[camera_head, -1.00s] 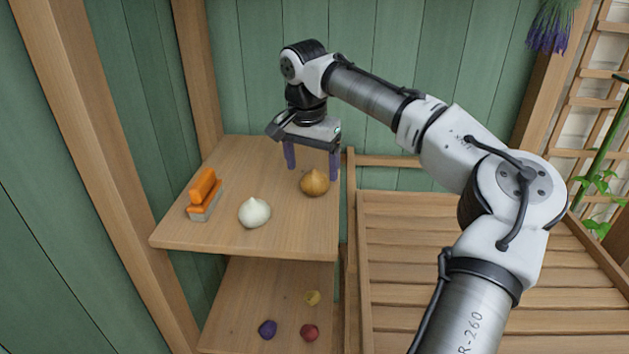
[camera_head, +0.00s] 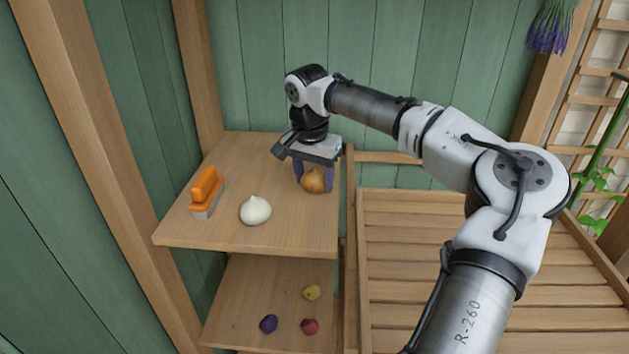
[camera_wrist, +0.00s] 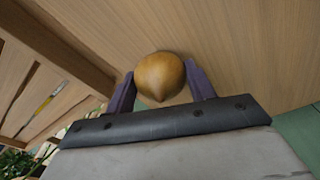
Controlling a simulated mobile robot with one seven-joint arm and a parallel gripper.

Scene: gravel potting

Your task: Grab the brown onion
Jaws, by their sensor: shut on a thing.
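The brown onion (camera_head: 314,181) is at the right side of the upper wooden shelf, near its right edge. My gripper (camera_head: 313,181) is above it with its purple fingers pointing down, one on each side of the onion, and is shut on it. In the wrist view the onion (camera_wrist: 160,77) lies between the two purple fingers (camera_wrist: 160,85), its pointed tip toward the palm. The onion appears to be at shelf level; whether it touches the shelf I cannot tell.
A slatted wooden bench (camera_head: 430,270) stands right.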

